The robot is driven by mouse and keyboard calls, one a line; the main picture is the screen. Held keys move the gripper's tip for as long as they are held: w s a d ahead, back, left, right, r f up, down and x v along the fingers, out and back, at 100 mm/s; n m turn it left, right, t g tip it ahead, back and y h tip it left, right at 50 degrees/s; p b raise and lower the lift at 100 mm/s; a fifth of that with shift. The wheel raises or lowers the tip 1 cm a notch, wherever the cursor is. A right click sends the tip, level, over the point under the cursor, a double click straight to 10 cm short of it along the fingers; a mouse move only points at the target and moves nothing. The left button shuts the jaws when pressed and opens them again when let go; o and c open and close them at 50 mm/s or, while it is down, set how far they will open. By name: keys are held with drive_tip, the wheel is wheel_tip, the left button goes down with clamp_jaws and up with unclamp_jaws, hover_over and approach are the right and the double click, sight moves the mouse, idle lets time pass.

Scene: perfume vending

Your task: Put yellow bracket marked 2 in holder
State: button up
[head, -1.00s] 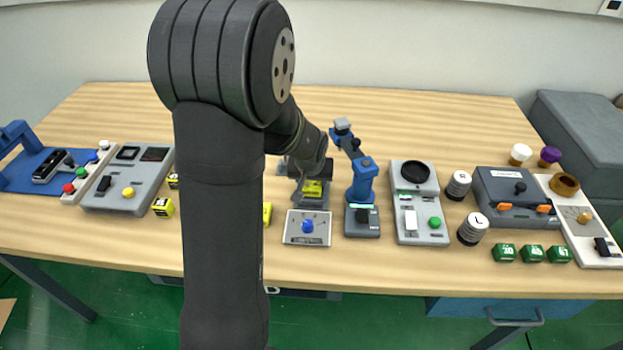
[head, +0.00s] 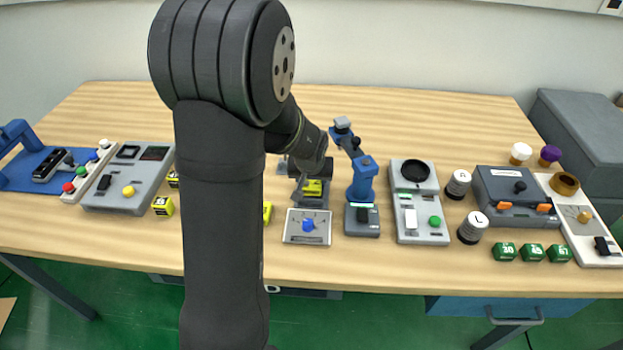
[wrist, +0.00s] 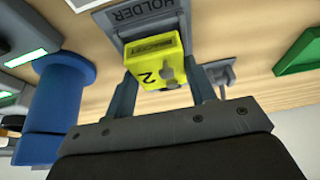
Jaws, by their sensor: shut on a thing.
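The yellow bracket marked 2 (wrist: 149,73) is between the two fingers of my gripper (wrist: 163,82) in the wrist view. My gripper is shut on it. The grey holder (wrist: 148,18), with the word HOLDER on it, is right behind the bracket. The bracket overlaps the holder in the picture, and I cannot tell whether it is fully seated. In the head view the bracket (head: 312,187) shows as a small yellow patch at the holder (head: 314,202), partly hidden by my gripper (head: 311,180).
A blue post device (head: 363,180) stands close to the right of the holder. A grey panel with a blue knob (head: 307,226) lies in front. Other yellow blocks (head: 163,206) are to the left, some partly behind my arm.

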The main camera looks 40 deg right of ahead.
drive_tip(key=shift+f, duration=0.6)
idle(0.4)
drive_tip(key=o, duration=1.8)
drive_tip(key=shift+r, duration=3.5)
drive_tip(key=shift+f, duration=0.1)
drive_tip(key=shift+f, duration=3.45)
